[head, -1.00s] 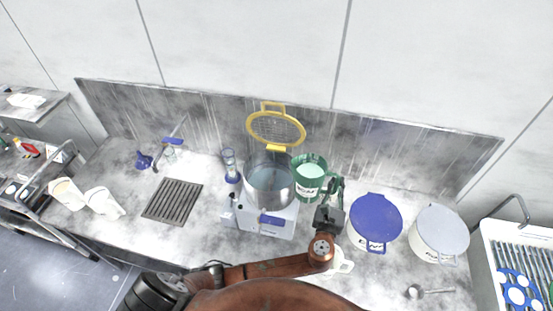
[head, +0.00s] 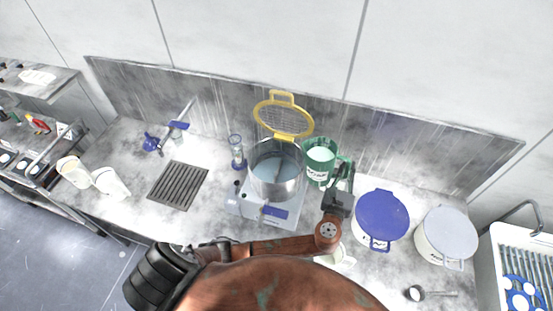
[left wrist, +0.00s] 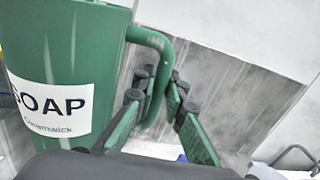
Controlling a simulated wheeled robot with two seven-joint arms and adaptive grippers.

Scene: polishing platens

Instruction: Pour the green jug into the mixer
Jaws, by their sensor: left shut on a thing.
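The green jug (head: 319,154) stands right beside the mixer on its right, looks upright, and holds pale liquid. In the left wrist view the jug (left wrist: 60,50) fills the left side, with a white label reading SOAP. My left gripper (head: 347,178) is shut on the jug's handle; its green-padded fingers (left wrist: 158,105) sit on both sides of the handle (left wrist: 165,65). The mixer (head: 278,176) has a steel bowl with greyish liquid inside. Its yellow mesh guard (head: 284,116) is raised behind the bowl. My right gripper does not show.
A blue-lidded tub (head: 381,218) and a grey-lidded tub (head: 444,236) stand to the right. A glass cylinder (head: 237,152) stands left of the mixer. A drain grate (head: 178,186) and white jugs (head: 110,183) lie further left. The steel backsplash (head: 420,143) rises behind.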

